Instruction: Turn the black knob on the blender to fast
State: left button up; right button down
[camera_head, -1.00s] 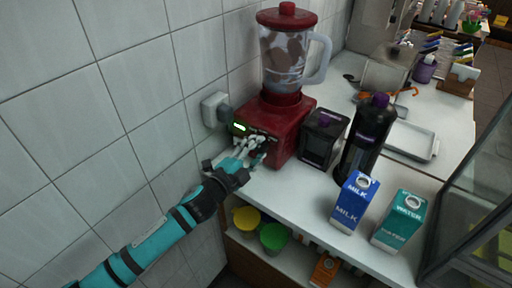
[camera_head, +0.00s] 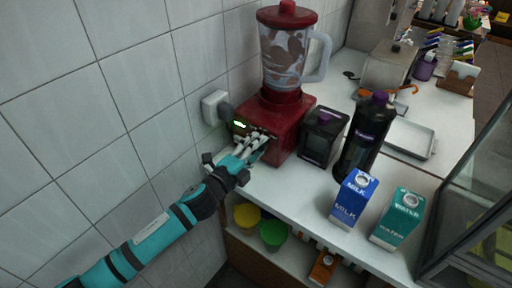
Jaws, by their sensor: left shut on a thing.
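The red blender (camera_head: 289,125) stands on the white counter against the tiled wall. Its clear jug (camera_head: 285,62) holds brown and white contents under a red lid. A small green lit display (camera_head: 240,125) shows on its front. My left gripper (camera_head: 257,140) is at the blender's front panel, with its fingers shut on the black knob. The fingers hide most of the knob, so its setting cannot be read. My right gripper is not in view.
A wall socket with a plug (camera_head: 215,108) is left of the blender. A dark container (camera_head: 322,137), a tall black bottle (camera_head: 365,135), a blue milk carton (camera_head: 353,198) and a teal water carton (camera_head: 398,219) stand to the right. Yellow and green bowls (camera_head: 273,232) sit below.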

pick_arm(q)
jog(key=o, duration=1.2)
jog(key=v, duration=1.2)
